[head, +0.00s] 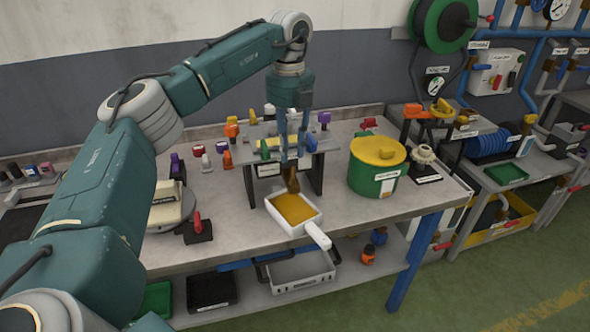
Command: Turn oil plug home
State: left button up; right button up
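My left gripper (291,152) points straight down at the small raised stand (317,168) on the bench, its fingers in front of the stand's top. The fingers look close together, but I cannot make out their gap. A small brown piece (291,181) shows just below the fingertips, above a white pan (318,237) holding yellow-orange contents. I cannot tell whether this piece is the oil plug, or whether the gripper holds it. No other thing can be made out clearly as the plug. My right gripper is out of view.
A green pot with a yellow lid (378,152) stands right of the stand. Several small coloured knobs stand behind and left of it. A white round device (168,207) and a red-handled piece (198,228) sit at the left. The bench's front right (400,200) is clear.

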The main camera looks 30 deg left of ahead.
aim_at(293, 177)
pick_arm(q)
notch_tip(293, 177, down, 7)
jog(key=shift+d+f+p, duration=0.1)
jog(key=shift+p, duration=0.65)
grip_shut()
